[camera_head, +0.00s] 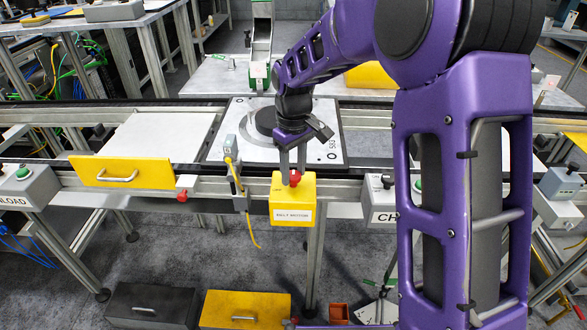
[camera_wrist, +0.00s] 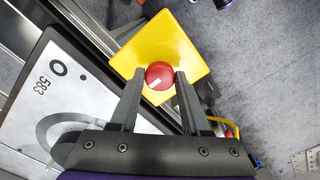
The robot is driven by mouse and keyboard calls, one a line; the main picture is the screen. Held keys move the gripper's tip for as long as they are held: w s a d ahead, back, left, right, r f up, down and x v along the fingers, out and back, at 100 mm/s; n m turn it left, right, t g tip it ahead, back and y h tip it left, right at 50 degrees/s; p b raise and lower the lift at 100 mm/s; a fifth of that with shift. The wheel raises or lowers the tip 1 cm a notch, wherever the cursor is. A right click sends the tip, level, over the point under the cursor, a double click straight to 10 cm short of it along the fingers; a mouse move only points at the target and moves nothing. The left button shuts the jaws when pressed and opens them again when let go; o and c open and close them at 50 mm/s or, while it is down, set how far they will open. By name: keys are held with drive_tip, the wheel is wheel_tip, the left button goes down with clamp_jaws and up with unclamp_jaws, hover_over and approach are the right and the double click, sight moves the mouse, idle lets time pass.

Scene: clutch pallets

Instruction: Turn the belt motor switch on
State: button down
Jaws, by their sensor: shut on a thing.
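The belt motor switch is a yellow box (camera_head: 292,211) with a white front label, fixed at the front edge of the conveyor. Its red rotary knob (camera_head: 295,179) sits on top. My gripper (camera_head: 293,171) points down at the box, with its fingers around the knob. In the wrist view the red knob (camera_wrist: 160,70) sits between the two fingertips, over the yellow top (camera_wrist: 185,42). A white mark on the knob shows near its lower edge, slanting. Any on or off lettering is too small to read.
A white pallet (camera_head: 225,142) marked 583 lies on the conveyor behind the switch. A yellow panel with a handle (camera_head: 105,171) and a grey button box (camera_head: 30,186) are at left. Another grey box (camera_head: 379,200) with a green button stands just right. Two drawers are below.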

sight(294, 174)
idle(0.5)
drive_tip(key=shift+c, duration=1.8)
unclamp_jaws()
drive_tip(key=shift+r, duration=0.1)
wheel_tip(294, 174, up, 17)
drive_tip(key=p, duration=0.2)
drive_tip(key=shift+r, duration=0.1)
